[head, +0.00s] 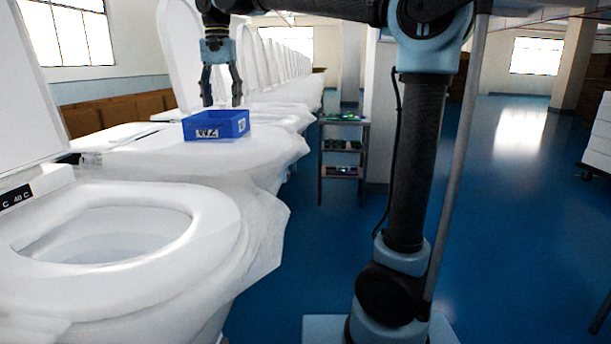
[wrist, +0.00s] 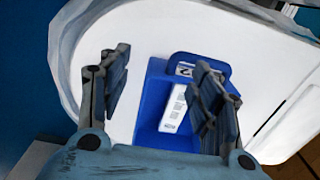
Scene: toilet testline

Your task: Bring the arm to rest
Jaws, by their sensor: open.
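My gripper (head: 222,98) hangs at the end of my raised arm, fingers down, above a blue bin on a closed white toilet. In the wrist view my gripper (wrist: 160,95) has its two fingers spread apart with nothing between them held. The blue bin (head: 216,125) sits on the white surface with a label on its side. In the wrist view the bin (wrist: 152,105) lies below the fingers, and a white labelled box (wrist: 174,110) shows in it. The right finger hides part of the bin.
An open toilet (head: 120,225) stands in front at the left, with a long row of toilets behind. A white stack (head: 599,140) is at the right edge.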

